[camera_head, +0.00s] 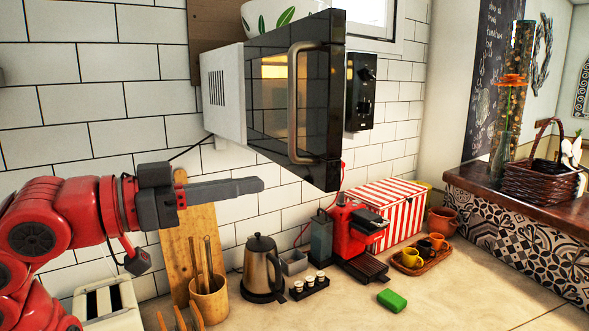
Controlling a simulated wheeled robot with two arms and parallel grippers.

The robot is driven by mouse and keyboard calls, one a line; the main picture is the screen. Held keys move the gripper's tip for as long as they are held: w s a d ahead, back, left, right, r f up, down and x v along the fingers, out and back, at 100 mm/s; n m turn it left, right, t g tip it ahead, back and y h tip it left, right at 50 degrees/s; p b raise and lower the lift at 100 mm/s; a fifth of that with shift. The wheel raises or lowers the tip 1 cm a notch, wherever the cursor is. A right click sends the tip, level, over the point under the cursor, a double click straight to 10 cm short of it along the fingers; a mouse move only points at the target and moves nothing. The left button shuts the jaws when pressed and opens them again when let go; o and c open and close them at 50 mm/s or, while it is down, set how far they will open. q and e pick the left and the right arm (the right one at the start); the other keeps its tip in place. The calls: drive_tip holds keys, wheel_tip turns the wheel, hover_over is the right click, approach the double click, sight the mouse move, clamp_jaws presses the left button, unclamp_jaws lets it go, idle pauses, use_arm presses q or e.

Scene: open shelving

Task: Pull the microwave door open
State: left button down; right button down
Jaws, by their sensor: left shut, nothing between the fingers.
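The microwave (224,92) is mounted high on the tiled wall, with a white side and a dark glass door (268,105). The door stands partly open. Its right edge juts out toward me, past the black control panel (361,92). A long vertical metal handle (293,100) is on the door's front, toward its right side. My right gripper is not in view.
Below on the counter (440,290) stand a kettle (262,268), a utensil pot (209,298), a red coffee machine (352,235) and a striped box (385,208). A cutting board (176,250) leans behind my left gripper. A green sponge (392,300) lies in front. A bowl (275,14) sits atop the microwave.

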sight(317, 174)
use_arm(q)
drive_tip(key=p+x, duration=0.2)
drive_tip(key=x, duration=0.5)
drive_tip(key=shift+r, duration=0.2)
drive_tip(key=shift+w+d+f+p, duration=0.1)
drive_tip(key=shift+w+d+p, duration=0.2)
drive_tip(key=shift+d, duration=0.2)
